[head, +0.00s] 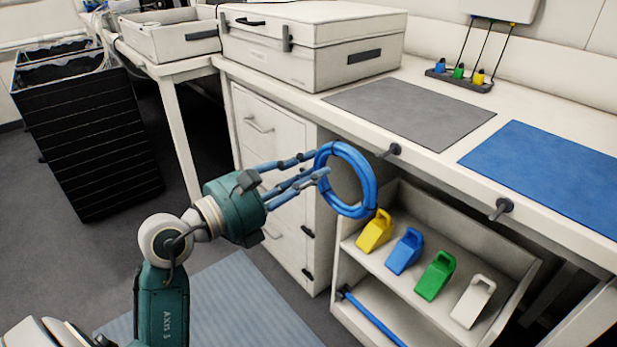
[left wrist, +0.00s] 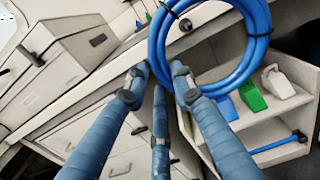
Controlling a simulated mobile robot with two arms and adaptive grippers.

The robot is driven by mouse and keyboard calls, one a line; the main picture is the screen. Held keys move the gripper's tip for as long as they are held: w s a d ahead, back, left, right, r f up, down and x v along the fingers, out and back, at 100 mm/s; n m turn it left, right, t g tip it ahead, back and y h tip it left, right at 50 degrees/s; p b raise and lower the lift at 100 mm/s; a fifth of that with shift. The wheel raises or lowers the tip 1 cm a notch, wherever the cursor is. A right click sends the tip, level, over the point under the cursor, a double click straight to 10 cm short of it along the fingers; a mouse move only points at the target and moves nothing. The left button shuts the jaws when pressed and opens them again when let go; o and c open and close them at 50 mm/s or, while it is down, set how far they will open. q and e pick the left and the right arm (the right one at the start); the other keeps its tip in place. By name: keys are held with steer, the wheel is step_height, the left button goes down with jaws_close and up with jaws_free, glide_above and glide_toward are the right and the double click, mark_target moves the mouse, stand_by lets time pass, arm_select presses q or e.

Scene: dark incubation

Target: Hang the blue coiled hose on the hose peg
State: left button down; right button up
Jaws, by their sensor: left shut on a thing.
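The blue coiled hose (head: 367,178) is a ring of several turns, held roughly upright in front of the bench. My left gripper (head: 319,163) is shut on the left side of the coil. The coil also shows in the left wrist view (left wrist: 263,45), beyond the fingertips (left wrist: 158,75). Two dark pegs stick out from the bench's front edge: one (head: 391,151) just right of the coil, the other (head: 501,208) farther right. In the left wrist view a peg (left wrist: 186,25) shows through the ring's opening. The coil looks apart from both pegs. My right gripper is not in view.
Below the bench, a shelf (head: 400,287) holds yellow, blue, green and white blocks, close under the coil. A blue bar (head: 370,318) lies lower. White drawers (head: 270,130) stand behind the gripper. A white case (head: 310,40), grey mat (head: 410,108) and blue mat (head: 555,165) lie on the bench.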

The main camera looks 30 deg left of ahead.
arm_select(q)
steer(key=shift+x, duration=1.3)
steer(key=w+d+f+b, duration=0.2)
steer(key=w+d+f, duration=0.1)
steer(key=w, duration=0.5)
steer(key=shift+w+d, duration=0.15)
steer(key=shift+w, duration=0.2)
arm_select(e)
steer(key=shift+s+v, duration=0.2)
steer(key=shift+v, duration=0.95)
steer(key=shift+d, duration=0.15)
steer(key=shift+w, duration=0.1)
arm_select(q)
steer(key=c, duration=1.4)
jaws_free()
steer(key=v, duration=1.2)
